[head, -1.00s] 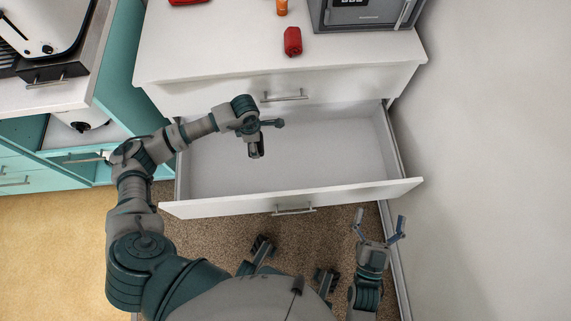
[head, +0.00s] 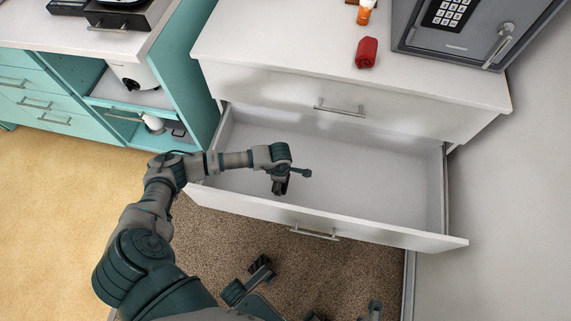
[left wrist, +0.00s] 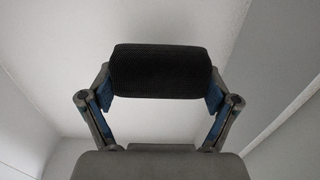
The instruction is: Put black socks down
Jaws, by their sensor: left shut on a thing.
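The black socks (left wrist: 162,70), a dark ribbed roll, lie crosswise between the two fingers of my left gripper (left wrist: 160,95) in the left wrist view. The gripper is shut on the roll, one finger at each end. In the head view my left gripper (head: 281,186) hangs over the open white drawer (head: 375,180), towards its left front. The roll cannot be clearly told from the dark gripper there. The part of the drawer floor I can see is bare.
The drawer's front panel (head: 400,234) stands between my body and its inside. Above, the white dresser top holds a red object (head: 366,53), an orange bottle (head: 365,12) and a grey safe (head: 450,30). A teal cabinet (head: 190,70) stands left; a wall closes the right.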

